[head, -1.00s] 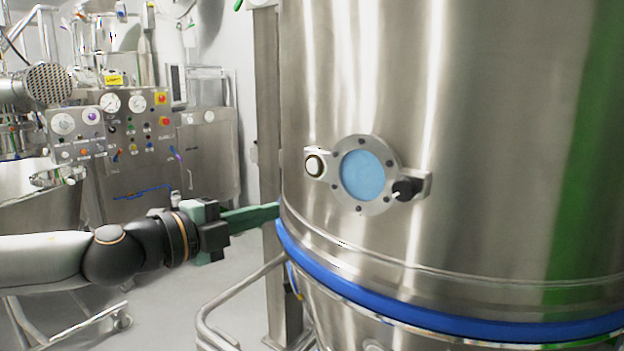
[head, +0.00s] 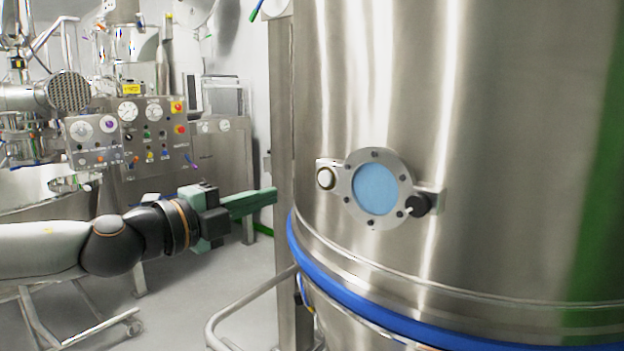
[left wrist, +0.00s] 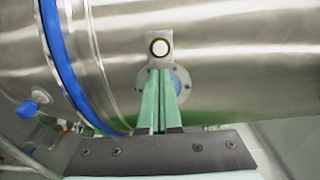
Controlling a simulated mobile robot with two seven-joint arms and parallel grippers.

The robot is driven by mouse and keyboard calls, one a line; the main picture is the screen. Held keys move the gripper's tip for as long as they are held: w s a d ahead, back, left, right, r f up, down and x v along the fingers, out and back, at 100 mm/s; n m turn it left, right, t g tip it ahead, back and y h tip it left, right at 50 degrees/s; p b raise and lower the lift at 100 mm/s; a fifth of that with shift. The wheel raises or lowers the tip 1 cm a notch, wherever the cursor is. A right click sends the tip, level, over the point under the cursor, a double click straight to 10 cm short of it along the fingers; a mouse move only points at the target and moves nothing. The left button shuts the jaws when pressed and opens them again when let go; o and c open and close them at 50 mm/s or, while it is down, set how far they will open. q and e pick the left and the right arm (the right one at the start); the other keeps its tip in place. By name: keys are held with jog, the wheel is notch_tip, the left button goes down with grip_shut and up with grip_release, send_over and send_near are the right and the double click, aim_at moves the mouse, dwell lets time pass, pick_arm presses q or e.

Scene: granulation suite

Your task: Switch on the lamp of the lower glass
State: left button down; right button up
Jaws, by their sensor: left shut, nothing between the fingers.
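The lower glass (head: 376,190) is a round blue window in a bolted steel flange on the vessel wall. In the left wrist view the button (left wrist: 159,47) shows just beyond the fingertips, and the fingers partly hide the glass (left wrist: 177,84). My right gripper is not in view.
The large steel vessel (head: 500,120) fills the right side, with a blue band (head: 330,270) below the glass. A bent steel rail (head: 240,310) stands low in front. A control panel (head: 135,130) stands at the back left.

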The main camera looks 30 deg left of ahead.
pick_arm(q)
jog(key=w+p, duration=0.1)
jog(key=w, duration=0.2)
jog(key=p, duration=0.1)
send_near(322, 175)
jog(key=shift+w, duration=1.3)
jog(key=shift+w+d+f, duration=0.15)
jog(key=shift+w+d, duration=0.05)
jog(key=shift+w, duration=0.35)
jog(key=shift+w+d+f, duration=0.1)
jog(key=shift+w+d, duration=0.1)
jog(key=shift+w, duration=0.3)
jog(key=shift+w+d+f, duration=0.15)
jog(key=shift+w+d, duration=0.05)
jog(key=shift+w, duration=0.35)
jog(key=shift+w+d, duration=0.15)
jog(key=shift+w, duration=0.3)
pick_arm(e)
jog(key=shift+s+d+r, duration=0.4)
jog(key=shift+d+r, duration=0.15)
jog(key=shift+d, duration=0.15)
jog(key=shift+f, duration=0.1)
